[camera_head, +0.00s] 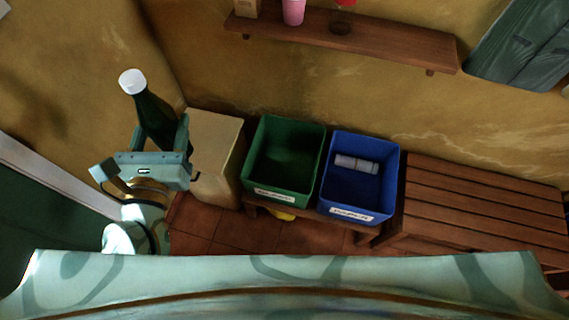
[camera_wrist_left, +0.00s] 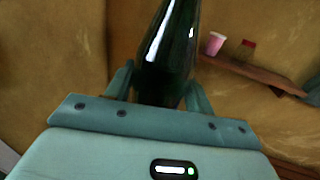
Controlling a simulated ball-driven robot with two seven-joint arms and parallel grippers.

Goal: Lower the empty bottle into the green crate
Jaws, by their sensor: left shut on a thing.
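A dark green bottle with a white cap (camera_head: 152,110) is held in my left gripper (camera_head: 168,140), to the left of the crates and tilted to the left in the head view. In the left wrist view the bottle (camera_wrist_left: 168,50) stands between the two fingers of my left gripper (camera_wrist_left: 160,88), which is shut on it. The green crate (camera_head: 262,186) sits to the right of the gripper, with a label on its front, and looks empty inside. My right gripper is in neither view.
A blue crate (camera_head: 345,206) with a grey cylinder (camera_head: 356,164) inside stands right of the green crate. A tan box (camera_head: 222,150) stands left of it. A slatted wooden bench (camera_head: 480,210) is at right. A wall shelf (camera_head: 390,45) holds a pink cup (camera_head: 293,12) and a red-topped jar (camera_head: 342,20).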

